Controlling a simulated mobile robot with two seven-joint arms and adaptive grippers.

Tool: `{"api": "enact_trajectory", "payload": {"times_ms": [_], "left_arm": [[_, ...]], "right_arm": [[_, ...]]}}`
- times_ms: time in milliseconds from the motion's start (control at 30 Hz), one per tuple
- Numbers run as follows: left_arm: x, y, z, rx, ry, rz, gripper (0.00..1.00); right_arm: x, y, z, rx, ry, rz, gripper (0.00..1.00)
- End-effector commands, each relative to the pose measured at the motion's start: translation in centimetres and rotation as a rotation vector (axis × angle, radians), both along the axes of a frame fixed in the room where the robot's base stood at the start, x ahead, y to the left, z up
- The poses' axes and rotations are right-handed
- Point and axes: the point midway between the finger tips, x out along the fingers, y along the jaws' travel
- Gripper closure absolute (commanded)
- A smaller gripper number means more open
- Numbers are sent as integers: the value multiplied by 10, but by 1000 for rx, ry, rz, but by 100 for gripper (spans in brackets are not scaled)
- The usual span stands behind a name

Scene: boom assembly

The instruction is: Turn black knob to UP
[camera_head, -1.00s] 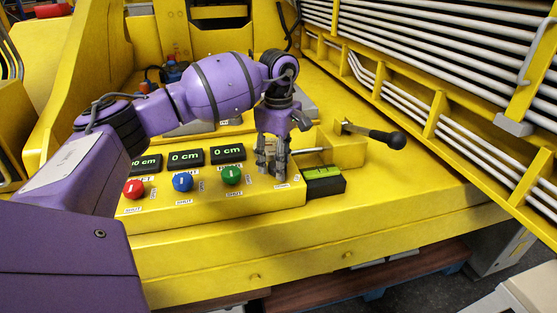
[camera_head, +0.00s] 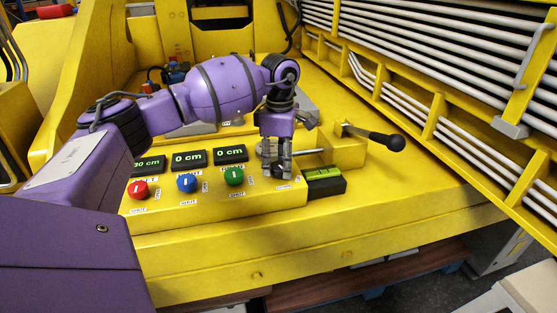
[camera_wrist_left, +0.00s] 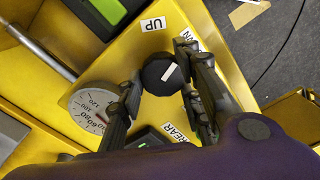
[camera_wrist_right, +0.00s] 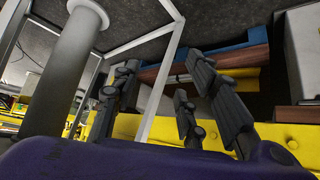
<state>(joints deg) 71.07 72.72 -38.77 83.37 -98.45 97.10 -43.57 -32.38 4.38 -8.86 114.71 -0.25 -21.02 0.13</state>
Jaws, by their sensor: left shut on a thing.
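The black knob (camera_wrist_left: 154,76) sits on the yellow control panel between the fingers of my left gripper (camera_wrist_left: 160,62) in the left wrist view. Its white mark points to the upper right, between the UP label (camera_wrist_left: 152,22) and a partly hidden label ending in N (camera_wrist_left: 191,39). My left gripper (camera_head: 277,172) is shut on the knob from above at the panel's right end; the fingers hide the knob in the head view. My right gripper (camera_wrist_right: 160,78) is open and empty in the right wrist view, and outside the head view.
Red (camera_head: 138,189), blue (camera_head: 186,183) and green (camera_head: 233,176) knobs stand left of my left gripper, with green-digit displays behind them. A spirit level (camera_head: 323,182) lies to its right. A black-ended lever (camera_head: 385,139) stands behind. A round gauge (camera_wrist_left: 92,106) is beside the knob.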

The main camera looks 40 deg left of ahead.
Motion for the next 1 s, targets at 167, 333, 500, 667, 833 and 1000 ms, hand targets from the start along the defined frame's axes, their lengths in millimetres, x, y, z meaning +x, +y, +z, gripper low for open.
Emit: {"api": "enact_trajectory", "payload": {"times_ms": [167, 333, 500, 667, 833, 1000], "left_arm": [[3, 3, 7, 1, -18, 173, 93], [3, 4, 8, 0, -20, 334, 93], [2, 5, 8, 0, -20, 478, 93], [2, 6, 8, -1, -21, 593, 93], [2, 6, 8, -1, -20, 681, 93], [1, 7, 7, -1, -19, 732, 93]], "right_arm": [[2, -1, 10, 1, -9, -3, 60], [1, -2, 14, 0, -9, -6, 60], [3, -1, 19, 3, -13, -4, 60], [7, 2, 25, 7, -20, -1, 60], [9, 4, 28, 9, -22, 3, 60], [10, 5, 30, 12, -21, 6, 60]]}}
